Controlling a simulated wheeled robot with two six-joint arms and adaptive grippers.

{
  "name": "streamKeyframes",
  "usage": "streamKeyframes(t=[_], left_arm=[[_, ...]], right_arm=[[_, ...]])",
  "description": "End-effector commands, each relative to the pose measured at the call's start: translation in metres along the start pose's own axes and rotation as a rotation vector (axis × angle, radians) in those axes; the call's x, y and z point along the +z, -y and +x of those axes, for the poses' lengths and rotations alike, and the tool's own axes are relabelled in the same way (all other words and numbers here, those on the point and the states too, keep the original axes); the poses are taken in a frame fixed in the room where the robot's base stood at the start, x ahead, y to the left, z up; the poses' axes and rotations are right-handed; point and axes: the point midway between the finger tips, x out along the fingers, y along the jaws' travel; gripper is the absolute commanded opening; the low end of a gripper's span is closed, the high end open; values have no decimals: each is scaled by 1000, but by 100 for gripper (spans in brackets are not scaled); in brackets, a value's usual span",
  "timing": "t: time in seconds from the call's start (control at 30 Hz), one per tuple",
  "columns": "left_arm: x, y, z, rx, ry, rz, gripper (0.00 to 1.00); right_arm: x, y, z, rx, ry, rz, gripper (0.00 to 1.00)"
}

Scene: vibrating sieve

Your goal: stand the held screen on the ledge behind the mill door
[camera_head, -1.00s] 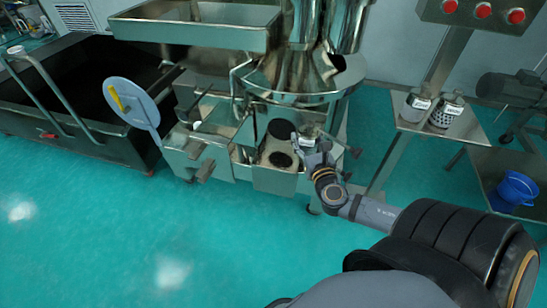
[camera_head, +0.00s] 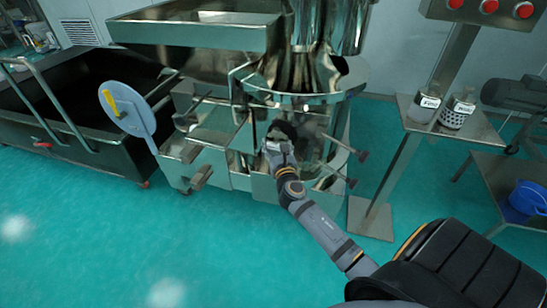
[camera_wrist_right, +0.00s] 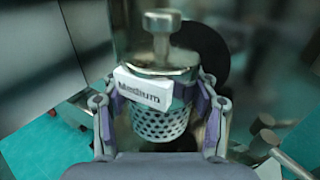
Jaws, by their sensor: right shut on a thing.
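The held screen (camera_wrist_right: 160,122) is a perforated metal cylinder with a white "Medium" label and a knob on top, seen upright in the right wrist view. My right gripper (camera_wrist_right: 160,108) is shut around its sides. In the head view my right gripper (camera_head: 279,150) is at the front of the steel mill (camera_head: 240,170), before a dark round opening (camera_head: 284,129). The same dark round shape (camera_wrist_right: 212,50) shows behind the screen in the wrist view. The ledge is mostly hidden by my gripper, and I cannot tell if the screen touches it. My left gripper is out of view.
Two other labelled screens (camera_head: 424,107) (camera_head: 458,111) stand on a steel shelf at the right. T-shaped knobs (camera_head: 345,147) stick out right of my gripper. A disc with a yellow handle (camera_head: 124,112) and a dark bin (camera_head: 75,130) are at left. The green floor in front is clear.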

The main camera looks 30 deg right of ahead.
Motion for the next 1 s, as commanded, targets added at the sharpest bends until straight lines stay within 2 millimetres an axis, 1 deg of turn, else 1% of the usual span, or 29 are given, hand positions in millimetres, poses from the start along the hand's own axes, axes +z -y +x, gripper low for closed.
streamKeyframes(t=[0.03, 0.1, 0.27, 0.37, 0.4, 0.5, 0.6, 0.87, 0.9, 1.0], left_arm=[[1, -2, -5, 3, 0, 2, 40], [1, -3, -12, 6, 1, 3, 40], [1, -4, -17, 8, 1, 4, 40], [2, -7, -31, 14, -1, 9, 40], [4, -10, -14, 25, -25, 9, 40], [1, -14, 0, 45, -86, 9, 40], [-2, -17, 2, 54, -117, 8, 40], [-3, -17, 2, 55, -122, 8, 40], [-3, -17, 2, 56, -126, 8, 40], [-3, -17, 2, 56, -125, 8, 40]], right_arm=[[-4, -2, 2, 0, 2, 0, 6], [-5, -3, 4, 1, 3, -1, 6], [-6, -4, 5, 0, 3, 0, 6], [-16, -8, 10, 0, 1, 1, 6], [-29, -7, 9, 0, 0, -2, 6], [-42, -7, 9, 0, 0, -1, 6], [-44, -7, 9, 1, 2, -2, 6], [-44, -7, 9, 0, 1, -1, 6], [-46, -7, 8, 0, -1, -1, 61], [-45, -7, 8, 0, -1, -1, 75]])
